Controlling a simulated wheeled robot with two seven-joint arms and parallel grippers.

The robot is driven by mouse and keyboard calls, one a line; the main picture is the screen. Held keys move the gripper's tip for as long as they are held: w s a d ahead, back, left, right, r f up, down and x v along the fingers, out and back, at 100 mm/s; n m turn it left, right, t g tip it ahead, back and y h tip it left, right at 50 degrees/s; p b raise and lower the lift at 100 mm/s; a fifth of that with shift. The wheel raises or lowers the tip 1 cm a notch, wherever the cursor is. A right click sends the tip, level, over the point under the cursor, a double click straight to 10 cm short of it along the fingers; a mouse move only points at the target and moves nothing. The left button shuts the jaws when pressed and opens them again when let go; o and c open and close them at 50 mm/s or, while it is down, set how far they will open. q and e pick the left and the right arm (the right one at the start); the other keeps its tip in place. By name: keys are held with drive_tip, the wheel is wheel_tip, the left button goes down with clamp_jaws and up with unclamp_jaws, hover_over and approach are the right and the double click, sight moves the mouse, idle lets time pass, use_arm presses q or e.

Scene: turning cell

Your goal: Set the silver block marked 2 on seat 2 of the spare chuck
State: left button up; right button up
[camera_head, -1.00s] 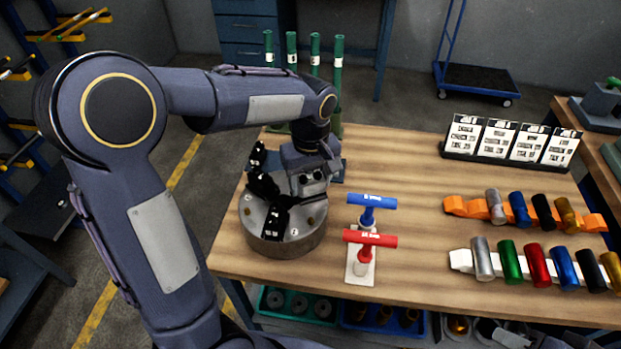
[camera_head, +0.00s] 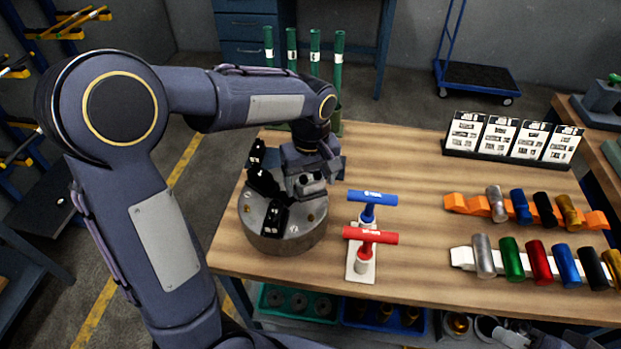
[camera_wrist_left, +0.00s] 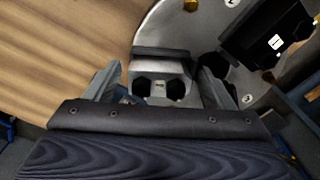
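The spare chuck (camera_head: 284,238) is a round grey metal disc at the table's left end, carrying several black blocks (camera_head: 273,216). The silver block (camera_head: 311,187) is at the disc's right side. In the left wrist view the silver block (camera_wrist_left: 162,72) shows two dark holes, with a small mark between them too small to read. My left gripper (camera_head: 308,166) is over it; in the left wrist view its fingers (camera_wrist_left: 161,80) stand on either side with narrow gaps, so it looks open around the block. Whether the block is fully seated is hidden.
A blue T-handle (camera_head: 371,198) and a red T-handle (camera_head: 370,237) stand just right of the chuck. Green tubes (camera_head: 314,55) rise behind. Coloured cylinders lie on an orange rack (camera_head: 468,204) and a white rack (camera_head: 461,257) at right. The middle of the table is clear.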

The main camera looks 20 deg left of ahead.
use_arm(q)
drive_tip(key=shift+o, duration=0.2)
wheel_tip(320, 180, up, 8)
drive_tip(key=shift+f, duration=0.1)
idle(0.4)
idle(0.3)
drive_tip(key=shift+s+a, duration=0.15)
drive_tip(key=shift+s, duration=0.2)
drive_tip(key=s+m+h, duration=0.1)
drive_tip(key=s, duration=0.2)
drive_tip(key=s+a+m+t, duration=0.1)
drive_tip(key=s, duration=0.2)
drive_tip(key=s+a+m+t+h, duration=0.1)
drive_tip(key=s, duration=0.3)
drive_tip(key=shift+r+m+h, duration=0.3)
drive_tip(key=s+d+f+m+t+h, duration=0.1)
drive_tip(key=s+d+f+m+t, duration=0.1)
drive_tip(key=s, duration=0.7)
wheel_tip(320, 180, down, 2)
drive_tip(key=shift+d+m+t, duration=0.2)
drive_tip(key=shift+m+t, duration=0.6)
drive_tip(key=shift+m, duration=0.1)
